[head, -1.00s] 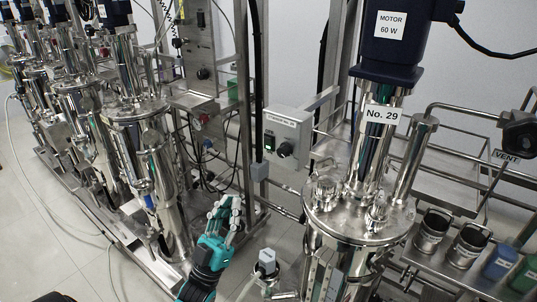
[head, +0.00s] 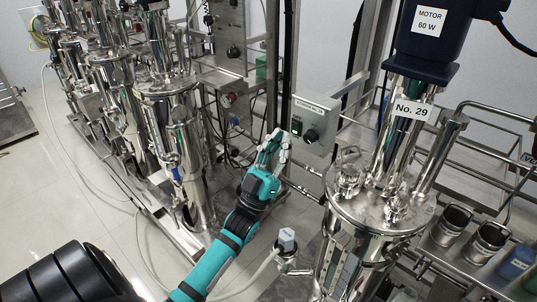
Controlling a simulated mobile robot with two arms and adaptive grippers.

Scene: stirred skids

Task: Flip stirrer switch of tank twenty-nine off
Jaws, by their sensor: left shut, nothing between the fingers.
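Tank twenty-nine (head: 375,212) is a shiny steel vessel on the right, with a "No. 29" label (head: 411,109) below a dark blue motor (head: 432,30). A grey control box (head: 320,113) is mounted on the frame to the tank's left. My right gripper is not in view.
Several other steel tanks (head: 172,115) stand in a row on the left. Steel cups (head: 486,241) and a blue container (head: 516,262) sit at the lower right. Steel rails surround the box.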

